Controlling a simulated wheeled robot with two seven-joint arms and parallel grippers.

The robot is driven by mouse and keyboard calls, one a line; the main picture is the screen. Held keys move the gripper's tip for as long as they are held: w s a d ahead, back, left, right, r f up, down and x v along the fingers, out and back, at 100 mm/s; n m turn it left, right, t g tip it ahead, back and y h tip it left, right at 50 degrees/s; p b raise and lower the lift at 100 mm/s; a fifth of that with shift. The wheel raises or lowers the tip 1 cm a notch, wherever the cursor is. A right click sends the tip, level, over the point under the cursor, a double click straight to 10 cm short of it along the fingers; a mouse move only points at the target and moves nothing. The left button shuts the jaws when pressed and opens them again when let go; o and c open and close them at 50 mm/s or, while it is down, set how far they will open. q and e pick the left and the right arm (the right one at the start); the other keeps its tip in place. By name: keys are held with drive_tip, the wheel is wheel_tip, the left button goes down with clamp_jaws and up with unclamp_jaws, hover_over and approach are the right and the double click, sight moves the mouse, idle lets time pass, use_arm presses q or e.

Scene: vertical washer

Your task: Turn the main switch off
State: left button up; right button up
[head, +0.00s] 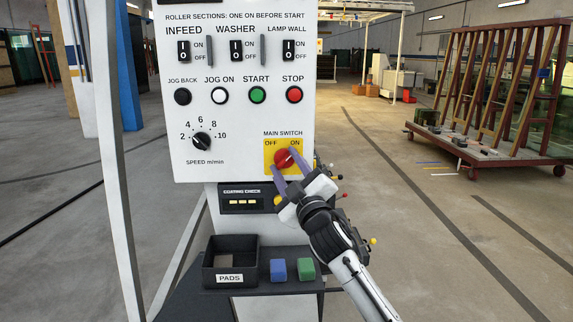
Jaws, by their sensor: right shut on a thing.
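The main switch (284,158) is a red rotary knob on a yellow plate (269,146) at the lower right of the white control panel. The plate is marked OFF on the left and ON on the right. The pale mark on the knob points up and right, toward ON. My right gripper (286,162) comes from below right, with its purple fingers on either side of the knob, shut on it. The fingers hide part of the knob's sides. My left gripper is not in view.
The panel (230,110) also carries rocker switches, several push buttons and a speed dial (201,141). Below it, a shelf holds a black PADS bin (230,240), a blue block (278,269) and a green block (306,268). A glass rack (500,100) stands at right.

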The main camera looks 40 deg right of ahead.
drive_tip(key=n+p, duration=0.2)
drive_tip(key=p, duration=0.1)
drive_tip(key=shift+r+y, duration=0.4)
drive_tip(key=shift+n+p, duration=0.4)
drive_tip(key=shift+p, duration=0.35)
drive_tip(key=n+g+y+p, duration=0.1)
drive_tip(key=n+p, duration=0.2)
drive_tip(key=shift+d, duration=0.1)
drive_tip(key=shift+n, duration=0.5)
drive_tip(key=shift+f+n+g+y, duration=0.1)
drive_tip(key=shift+n+g+y, duration=0.35)
drive_tip(key=shift+n, duration=0.45)
drive_tip(key=n+g, duration=0.1)
drive_tip(key=n, duration=0.2)
drive_tip(key=shift+g, duration=0.25)
drive_tip(key=n+g, duration=0.1)
drive_tip(key=n, duration=0.1)
drive_tip(key=n+g+h, duration=0.1)
drive_tip(key=n, duration=0.2)
drive_tip(key=shift+g, duration=0.3)
